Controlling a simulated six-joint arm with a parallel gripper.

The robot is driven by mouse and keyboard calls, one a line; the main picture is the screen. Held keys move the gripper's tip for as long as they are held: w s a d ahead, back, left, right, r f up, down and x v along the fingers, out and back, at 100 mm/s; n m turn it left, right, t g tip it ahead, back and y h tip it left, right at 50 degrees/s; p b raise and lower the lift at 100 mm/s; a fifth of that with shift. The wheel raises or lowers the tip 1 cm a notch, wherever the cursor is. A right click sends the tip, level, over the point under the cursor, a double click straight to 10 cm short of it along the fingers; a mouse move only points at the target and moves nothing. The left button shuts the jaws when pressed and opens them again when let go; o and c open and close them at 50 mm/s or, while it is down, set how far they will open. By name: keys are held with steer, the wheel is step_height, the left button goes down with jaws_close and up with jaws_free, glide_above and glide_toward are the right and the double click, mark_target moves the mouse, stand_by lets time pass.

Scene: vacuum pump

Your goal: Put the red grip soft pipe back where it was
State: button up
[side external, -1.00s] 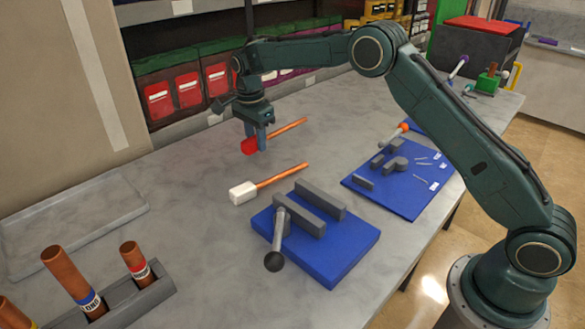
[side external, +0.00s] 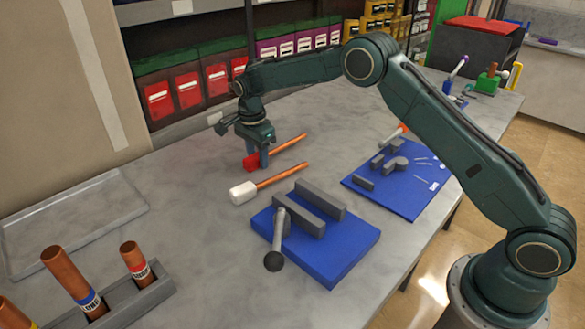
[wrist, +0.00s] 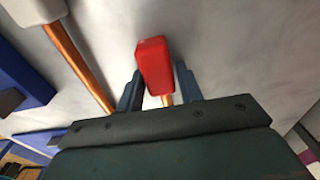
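The red grip soft pipe has a red block grip (side external: 250,162) and a copper-coloured pipe (side external: 287,145). It lies at or just above the grey tabletop, pipe end pointing away to the right. My gripper (side external: 257,162) points down over the red grip, with a finger on each side. In the wrist view the red grip (wrist: 155,66) sits between the fingertips of my gripper (wrist: 160,82), which appear to touch its sides. Its pipe is mostly hidden behind the gripper body. I cannot tell whether the grip touches the table.
A white grip pipe (side external: 243,192) lies roughly parallel, nearer the camera. A blue clamp base (side external: 340,258) with grey bars stands in front, and a blue tool board (side external: 405,195) lies to the right. An empty grey tray (side external: 70,222) is at left. Shelves with red bins (side external: 188,90) stand behind.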

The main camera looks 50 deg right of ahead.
mark_target(256, 156)
steer(key=shift+o, duration=1.1)
steer(key=shift+r, duration=0.1)
step_height(256, 156, up, 12)
steer(key=shift+a, duration=0.35)
steer(key=shift+r, duration=0.1)
